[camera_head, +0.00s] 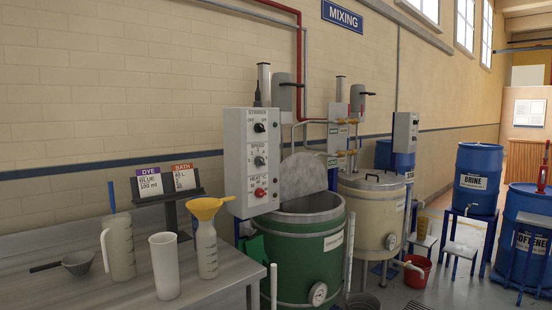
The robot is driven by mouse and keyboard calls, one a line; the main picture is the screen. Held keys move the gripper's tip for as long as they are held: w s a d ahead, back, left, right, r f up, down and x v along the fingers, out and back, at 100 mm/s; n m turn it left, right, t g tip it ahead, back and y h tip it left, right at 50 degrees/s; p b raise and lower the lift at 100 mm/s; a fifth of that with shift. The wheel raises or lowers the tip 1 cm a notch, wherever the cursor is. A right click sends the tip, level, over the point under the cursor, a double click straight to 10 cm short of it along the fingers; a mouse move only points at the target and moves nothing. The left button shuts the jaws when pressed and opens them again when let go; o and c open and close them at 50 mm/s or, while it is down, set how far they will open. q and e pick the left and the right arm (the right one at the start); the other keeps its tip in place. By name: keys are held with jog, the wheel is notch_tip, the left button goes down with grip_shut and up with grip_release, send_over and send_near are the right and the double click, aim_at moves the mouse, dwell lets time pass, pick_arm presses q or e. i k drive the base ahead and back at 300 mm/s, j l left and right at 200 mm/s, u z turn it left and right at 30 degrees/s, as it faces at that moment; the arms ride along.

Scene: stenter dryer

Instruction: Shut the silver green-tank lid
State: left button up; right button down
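The green tank (305,258) stands right of the grey bench, with an open silver rim and a gauge low on its front. Its silver lid (303,176) is raised, tilted up at the back of the rim against the wall side. The lid's hinge is partly hidden behind the control box. Neither of my grippers shows in the head view.
The bench (218,285) holds a jug (118,248), a tall beaker (165,266), a bottle with a yellow funnel (207,250), a scoop and a card stand. A control box (252,162) stands beside the tank. A cream tank (371,218) with its lid down, a red bucket (417,272) and blue drums (477,180) are to the right.

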aim_at(302, 174)
jog(key=i+l+u, duration=0.1)
jog(key=u, duration=0.3)
jog(key=i+l+u, duration=0.15)
jog(key=u, duration=0.25)
jog(key=l+u, duration=0.15)
jog(key=u, duration=0.25)
jog(key=i+l+u, duration=0.2)
jog(key=l, duration=0.15)
jog(key=l+u, duration=0.15)
jog(key=l, duration=0.2)
jog(key=l+u, duration=0.2)
jog(key=l, duration=0.2)
jog(key=i+l+u, duration=0.1)
jog(key=l, duration=1)
jog(key=i+l+u, duration=0.15)
jog(key=l, duration=1)
